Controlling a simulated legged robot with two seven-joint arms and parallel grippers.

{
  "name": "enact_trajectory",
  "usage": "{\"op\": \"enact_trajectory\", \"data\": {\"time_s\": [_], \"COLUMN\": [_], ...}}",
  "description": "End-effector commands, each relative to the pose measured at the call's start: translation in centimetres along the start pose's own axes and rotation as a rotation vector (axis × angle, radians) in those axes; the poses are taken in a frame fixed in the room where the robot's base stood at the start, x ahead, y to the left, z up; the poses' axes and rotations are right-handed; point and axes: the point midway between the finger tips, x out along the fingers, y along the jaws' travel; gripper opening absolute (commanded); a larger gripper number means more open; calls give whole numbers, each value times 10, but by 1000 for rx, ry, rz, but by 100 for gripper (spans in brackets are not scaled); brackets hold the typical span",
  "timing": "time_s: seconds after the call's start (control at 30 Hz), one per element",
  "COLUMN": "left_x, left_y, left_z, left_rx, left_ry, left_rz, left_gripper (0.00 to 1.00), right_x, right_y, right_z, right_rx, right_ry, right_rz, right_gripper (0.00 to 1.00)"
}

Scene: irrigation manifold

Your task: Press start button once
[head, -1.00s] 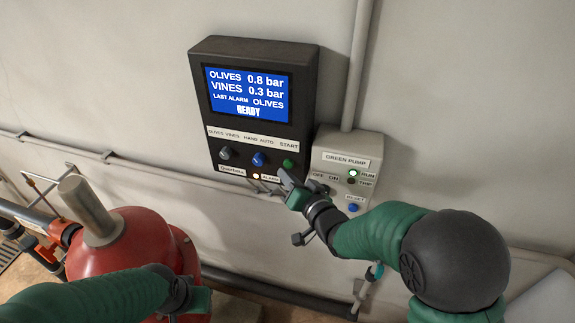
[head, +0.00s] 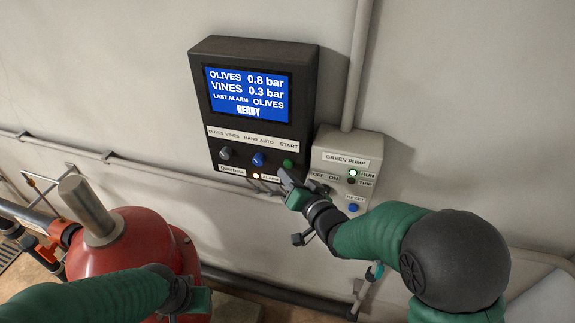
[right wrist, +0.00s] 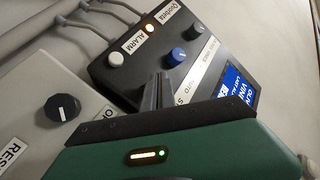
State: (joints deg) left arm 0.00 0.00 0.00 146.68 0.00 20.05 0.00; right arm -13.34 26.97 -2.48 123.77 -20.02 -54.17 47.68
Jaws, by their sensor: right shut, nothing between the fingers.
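The green start button (head: 288,163) sits under the START label at the lower right of the black control box (head: 214,120). Its screen (head: 247,95) reads OLIVES 0.8 bar, VINES 0.3 bar, LAST ALARM OLIVES, READY. My right gripper (head: 281,173) is shut and empty, its tips just below the button; I cannot tell whether they touch it. In the right wrist view the shut fingers (right wrist: 155,92) point at the box and the button is hidden behind them or my gripper body. Of my left arm, the end (head: 185,298) shows at lower left; its fingers are not clear.
The blue HAND/AUTO knob (head: 259,159) and grey OLIVES/VINES knob (head: 225,153) are left of the button. A lit amber ALARM lamp (head: 256,176) is below. The grey GREEN PUMP box (head: 345,147) stands close on the right. A red tank (head: 130,250) is at lower left.

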Motion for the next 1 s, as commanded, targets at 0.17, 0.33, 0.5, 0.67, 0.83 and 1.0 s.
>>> {"op": "enact_trajectory", "data": {"time_s": [0.17,0.33,0.5,0.67,0.83,1.0], "left_x": [0,0,1,1,1,1], "left_y": [0,0,0,0,0,0], "left_z": [0,0,0,0,0,0], "left_rx": [0,0,0,0,0,0], "left_ry": [0,0,0,0,0,0], "left_rz": [0,0,0,0,0,0], "left_gripper": [36,36,36,36,36,36], "right_x": [0,1,4,4,4,6], "right_y": [0,1,4,3,4,4], "right_z": [0,-1,-5,-5,-6,-6], "right_rx": [0,0,0,0,0,0], "right_ry": [0,1,1,0,0,0], "right_rz": [0,0,1,0,0,0], "right_gripper": [0,0,0,0,0,0]}}
